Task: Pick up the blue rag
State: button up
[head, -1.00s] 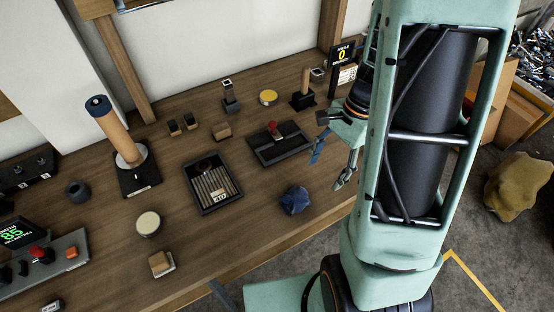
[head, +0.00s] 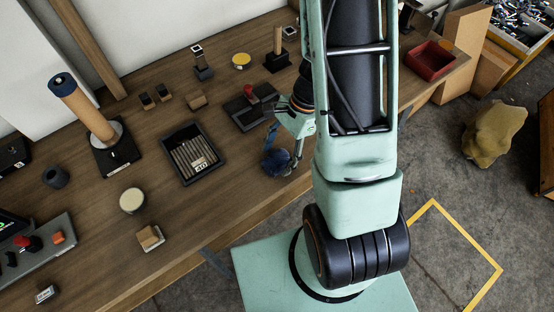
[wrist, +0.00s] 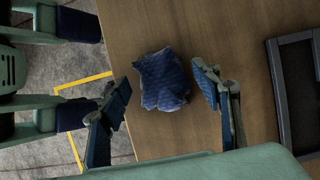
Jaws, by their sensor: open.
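The blue rag (wrist: 163,80) lies crumpled on the wooden table in the wrist view, near the table's edge. It also shows in the head view (head: 276,161), partly covered by my gripper. My gripper (wrist: 165,90) is open, with one blue-padded finger on each side of the rag. A gap shows between the rag and each finger in the wrist view. In the head view my gripper (head: 284,150) is low at the rag, near the table's front edge. I cannot tell how high the fingertips are above the table.
A black tray (head: 203,177) with rods lies left of the rag. A dark tray with a red-knobbed tool (head: 250,105) lies behind it. A round tin (head: 132,200) and a small block (head: 150,238) stand further left. The table around the rag is clear.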

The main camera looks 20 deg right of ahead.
jog(key=shift+s+a+f, duration=0.1)
jog(key=shift+a+f, duration=0.1)
jog(key=shift+f, duration=0.3)
jog(key=c, duration=1.2)
jog(key=shift+r, duration=0.15)
jog(key=shift+c, duration=0.2)
